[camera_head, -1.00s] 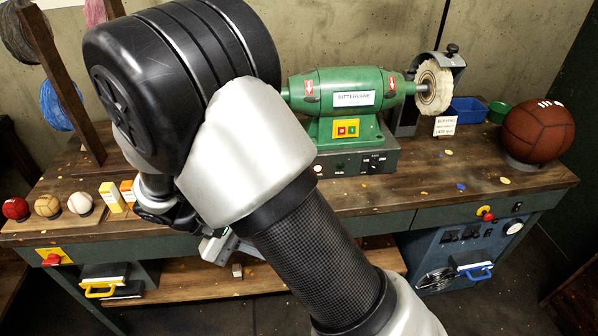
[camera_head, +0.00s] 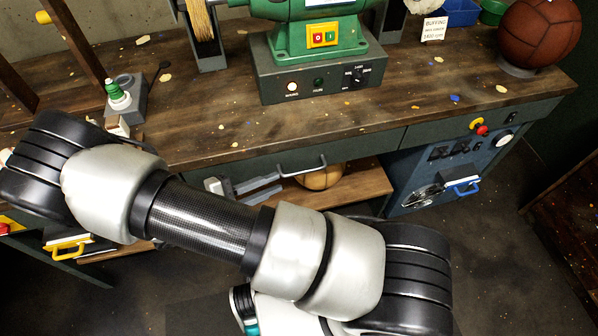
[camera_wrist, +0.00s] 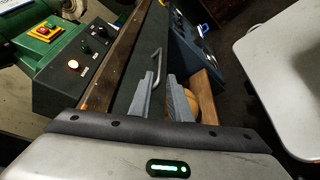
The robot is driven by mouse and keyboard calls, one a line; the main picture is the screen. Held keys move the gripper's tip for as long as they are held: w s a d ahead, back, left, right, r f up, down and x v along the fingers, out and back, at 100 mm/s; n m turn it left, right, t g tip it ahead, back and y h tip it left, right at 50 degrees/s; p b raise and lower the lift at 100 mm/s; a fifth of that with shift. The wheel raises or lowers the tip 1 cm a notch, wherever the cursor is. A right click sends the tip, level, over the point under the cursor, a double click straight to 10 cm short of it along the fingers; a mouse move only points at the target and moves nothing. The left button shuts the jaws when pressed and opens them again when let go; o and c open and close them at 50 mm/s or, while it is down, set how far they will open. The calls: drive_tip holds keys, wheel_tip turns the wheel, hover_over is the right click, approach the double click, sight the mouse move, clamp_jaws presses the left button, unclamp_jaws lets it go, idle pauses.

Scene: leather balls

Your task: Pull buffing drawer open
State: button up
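The drawer front (camera_head: 235,178) is a dark green panel under the bench top, below the green buffing machine. It looks flush with the bench. Its grey bar handle (camera_head: 303,168) shows in the head view and also in the wrist view (camera_wrist: 158,66). My gripper (camera_head: 280,184) is just left of and slightly below the handle in the head view. In the wrist view my gripper (camera_wrist: 161,78) has two grey fingers apart, with nothing held. The handle's near end shows between the fingertips there; I cannot tell whether they touch it.
The buffing machine (camera_head: 318,75) stands on the wooden bench top (camera_head: 215,125). A lower shelf (camera_head: 350,190) holds a tan ball (camera_head: 322,177) behind the gripper. A blue cabinet (camera_head: 440,170) with a blue handle is at right. A brown ball (camera_head: 540,35) sits on the bench.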

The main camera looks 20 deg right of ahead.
sight(294, 175)
drive_tip(key=x, duration=0.9)
drive_tip(key=shift+d+b, duration=0.1)
drive_tip(key=shift+b, duration=0.3)
clamp_jaws()
